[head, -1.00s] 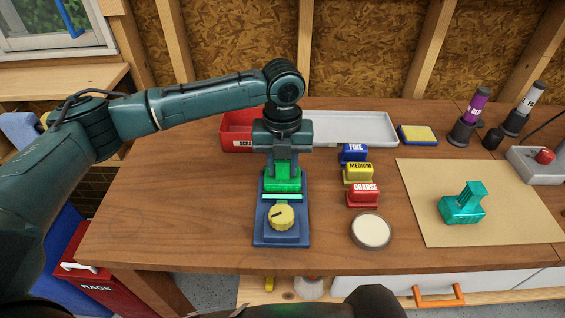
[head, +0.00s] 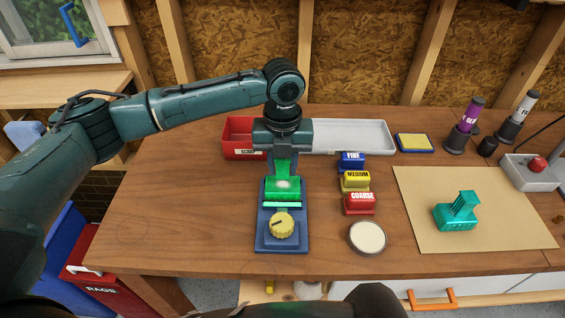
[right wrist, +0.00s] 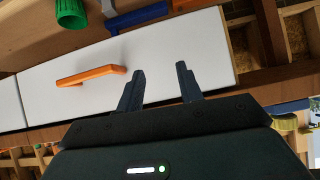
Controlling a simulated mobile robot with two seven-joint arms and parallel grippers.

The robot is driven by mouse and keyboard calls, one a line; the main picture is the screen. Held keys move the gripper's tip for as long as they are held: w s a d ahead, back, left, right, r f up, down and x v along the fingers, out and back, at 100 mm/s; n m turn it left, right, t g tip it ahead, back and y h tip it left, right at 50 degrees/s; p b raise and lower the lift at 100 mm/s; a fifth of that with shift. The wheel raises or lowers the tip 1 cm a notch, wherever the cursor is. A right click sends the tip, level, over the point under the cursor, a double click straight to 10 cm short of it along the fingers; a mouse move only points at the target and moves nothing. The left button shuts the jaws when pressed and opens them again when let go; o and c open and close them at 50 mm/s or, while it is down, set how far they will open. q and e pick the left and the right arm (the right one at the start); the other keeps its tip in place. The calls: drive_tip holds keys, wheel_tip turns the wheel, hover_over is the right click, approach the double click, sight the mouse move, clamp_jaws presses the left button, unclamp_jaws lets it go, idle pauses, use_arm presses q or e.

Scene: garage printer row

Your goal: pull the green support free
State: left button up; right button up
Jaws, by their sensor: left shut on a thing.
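In the head view a green block (head: 282,194) sits in a blue holder (head: 262,238) with a yellow knob at its front. A bright green upright part (head: 286,165), seemingly the support, rises from the block. My left gripper (head: 285,160) reaches down from above and is shut on this part. Its fingers partly hide it, and I cannot tell whether it is still joined to the block. My right gripper (right wrist: 160,85) is open and empty in the right wrist view, its fingers apart before a white drawer front (right wrist: 190,60).
A red scrap bin (head: 238,128) and grey tray (head: 350,135) stand behind. Blue, yellow and red sanding blocks (head: 358,204) and a round pale disc (head: 368,237) lie to the right. A teal piece (head: 456,215) lies on a tan mat (head: 500,225). The bench's left side is clear.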

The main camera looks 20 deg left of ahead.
use_arm(q)
drive_tip(key=shift+r, duration=3)
